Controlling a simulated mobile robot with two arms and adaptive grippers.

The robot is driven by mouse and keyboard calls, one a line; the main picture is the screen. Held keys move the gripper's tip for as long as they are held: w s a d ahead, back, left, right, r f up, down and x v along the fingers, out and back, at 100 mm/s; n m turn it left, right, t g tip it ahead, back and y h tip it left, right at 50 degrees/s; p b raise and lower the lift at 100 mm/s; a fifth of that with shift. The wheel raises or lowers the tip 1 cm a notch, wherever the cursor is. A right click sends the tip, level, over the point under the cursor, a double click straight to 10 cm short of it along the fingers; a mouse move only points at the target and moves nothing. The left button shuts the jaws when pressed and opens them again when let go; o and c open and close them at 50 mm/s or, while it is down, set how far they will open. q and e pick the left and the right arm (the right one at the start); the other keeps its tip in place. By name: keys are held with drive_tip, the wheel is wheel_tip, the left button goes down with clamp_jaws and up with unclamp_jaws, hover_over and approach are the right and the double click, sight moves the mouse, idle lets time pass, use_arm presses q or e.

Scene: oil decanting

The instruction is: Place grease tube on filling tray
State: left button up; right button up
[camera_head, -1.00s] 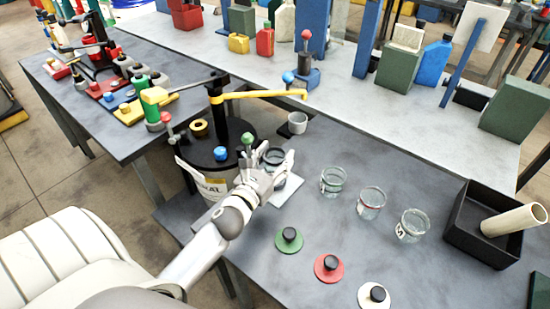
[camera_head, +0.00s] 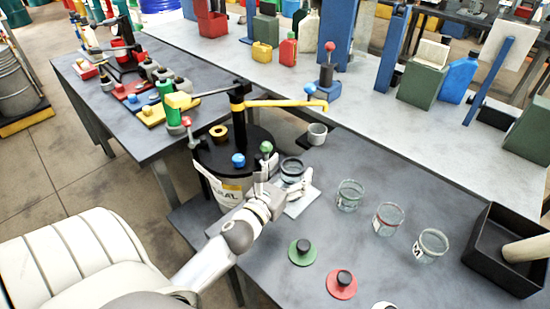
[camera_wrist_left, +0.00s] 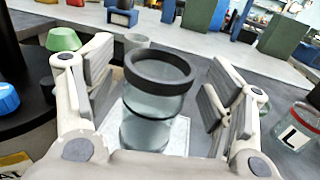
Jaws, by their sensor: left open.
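A clear cylindrical container with a black rim (camera_head: 292,168) stands upright on a white square plate (camera_head: 303,205) beside the drum. It also shows in the left wrist view (camera_wrist_left: 155,108), with the white plate (camera_wrist_left: 178,138) under it. My left gripper (camera_head: 284,182) is open, one finger on each side of this container; a gap shows beside each finger (camera_wrist_left: 160,72). A beige tube (camera_head: 527,248) leans in a black box (camera_head: 497,268) at the right. I cannot tell which of these is the grease tube.
A lidded drum (camera_head: 238,150) with a yellow lever (camera_head: 285,103) stands left of the plate. Several jars, including one with a red rim (camera_head: 388,218), stand to the right. A green disc (camera_head: 302,252) and a red disc (camera_head: 341,284) lie in front. A small grey cup (camera_head: 317,134) stands behind.

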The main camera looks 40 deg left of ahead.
use_arm(q)
drive_tip(key=s+d+b, duration=0.1)
drive_tip(key=s+b, duration=0.1)
drive_tip(key=s, duration=0.8)
drive_tip(key=shift+s, duration=0.15)
drive_tip(key=shift+d+r, duration=0.1)
